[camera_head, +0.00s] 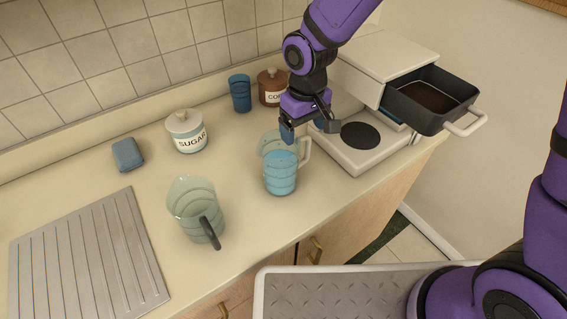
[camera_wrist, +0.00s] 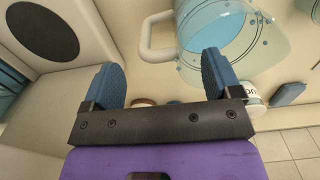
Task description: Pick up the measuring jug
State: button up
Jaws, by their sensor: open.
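Two clear jugs stand on the counter. One jug (camera_head: 194,197) has a dark handle and stands upright at the front left, looking empty. The other jug (camera_head: 303,150) has a pale handle and a blue tumbler shape or blue contents in its front part; I cannot tell which. That pale-handled jug (camera_wrist: 268,45) fills the upper right of the wrist view, with its handle (camera_wrist: 147,40) ahead of the gap between my fingers. My gripper (camera_head: 308,127) is open and empty, just above and behind this jug in the head view. Its two blue fingers (camera_wrist: 162,80) are apart.
A blue cup (camera_head: 240,94), brown canister (camera_head: 272,88) and sugar jar (camera_head: 187,132) stand behind. A blue sponge (camera_head: 127,154) and draining board (camera_head: 85,262) are left.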

aim_at(303, 140)
jog(key=shift+w+f, duration=0.15)
jog(key=shift+f, duration=2.55)
jog(key=c, duration=1.6)
jog(key=shift+o, duration=0.2)
jog(key=shift+r, duration=0.15)
